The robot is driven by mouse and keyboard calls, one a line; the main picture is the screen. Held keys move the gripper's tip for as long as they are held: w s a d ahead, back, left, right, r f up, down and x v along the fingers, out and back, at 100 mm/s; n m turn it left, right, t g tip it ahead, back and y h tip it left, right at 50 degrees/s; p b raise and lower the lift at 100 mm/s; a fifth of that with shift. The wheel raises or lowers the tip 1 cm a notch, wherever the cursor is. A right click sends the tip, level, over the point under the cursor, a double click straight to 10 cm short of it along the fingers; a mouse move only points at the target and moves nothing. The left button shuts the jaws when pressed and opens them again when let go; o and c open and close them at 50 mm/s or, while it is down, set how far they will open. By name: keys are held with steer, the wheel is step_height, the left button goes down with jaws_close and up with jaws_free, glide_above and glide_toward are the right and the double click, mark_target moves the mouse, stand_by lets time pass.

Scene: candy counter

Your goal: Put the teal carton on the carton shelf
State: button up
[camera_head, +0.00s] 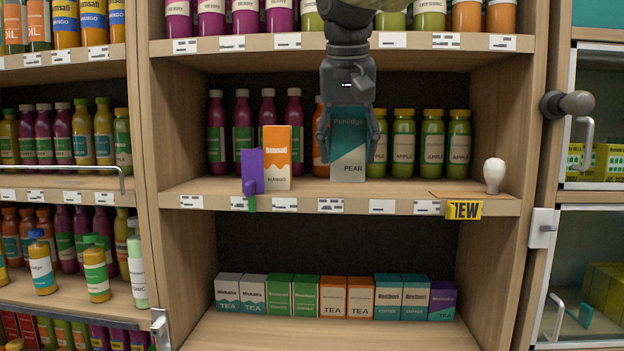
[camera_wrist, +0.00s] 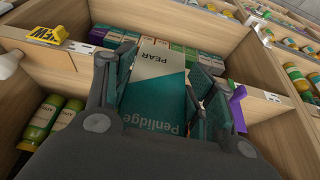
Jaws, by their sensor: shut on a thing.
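The teal carton (camera_head: 348,155), teal above and white below with "Penlidge" and "PEAR" on it, is upright between the fingers of my gripper (camera_head: 349,148). My gripper comes from above and is shut on its sides. The carton also fills the middle of the wrist view (camera_wrist: 158,88). It is at the middle shelf (camera_head: 400,200), right of an orange and white mango carton (camera_head: 277,160). I cannot tell whether its base touches the board. On the shelf below (camera_head: 330,335) stands a row of tea and coffee cartons (camera_head: 335,297).
A purple object (camera_head: 252,172) stands left of the mango carton. Juice bottles (camera_head: 430,138) line the back of the middle shelf. A white bulb-shaped object (camera_head: 494,175) and a yellow "NEW" tag (camera_head: 465,210) are at its right front. Wooden side walls bound the bay.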

mark_target(345, 144)
steer(key=w+p, duration=0.1)
steer(key=w, duration=0.1)
steer(key=w+p, duration=0.1)
steer(key=w, duration=0.1)
steer(key=shift+w+a+f, duration=0.1)
steer(key=shift+w+a, duration=0.1)
steer(key=shift+w, duration=0.1)
steer(key=w+f+p, duration=0.1)
steer(key=w+p, duration=0.1)
steer(key=w, duration=0.1)
steer(key=w+f+p, duration=0.1)
steer(key=w+p, duration=0.1)
steer(key=w, duration=0.2)
steer(key=w+f+p, duration=0.1)
steer(key=w+p, duration=0.2)
steer(key=w, duration=0.1)
steer(key=shift+w+a, duration=0.1)
steer(key=shift+a, duration=0.05)
steer(key=shift+f+p, duration=0.35)
steer(key=shift+f, duration=0.5)
steer(key=shift+f, duration=0.1)
steer(key=o, duration=1.2)
steer(key=shift+r, duration=0.2)
steer(key=b+v, duration=0.4)
steer(key=v, duration=0.8)
